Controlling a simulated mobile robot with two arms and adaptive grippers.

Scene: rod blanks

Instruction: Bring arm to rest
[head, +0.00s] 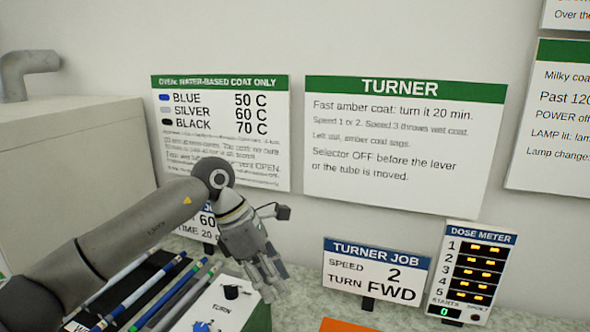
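My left arm reaches in from the left, and its gripper (268,278) hangs fingers down in front of the wall signs. I see nothing clearly held between the fingers, but the angle does not show whether they are open or shut. The gripper is above and right of a white unit with a black knob (232,292) and the word TURN on it. My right gripper is not in view.
Rods with blue and silver parts (140,296) lie in a dark rack under my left arm. A TURNER JOB sign (374,271) and a DOSE METER (470,272) stand to the right. A big beige box (70,165) is at the left. An orange edge (345,325) shows at the bottom.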

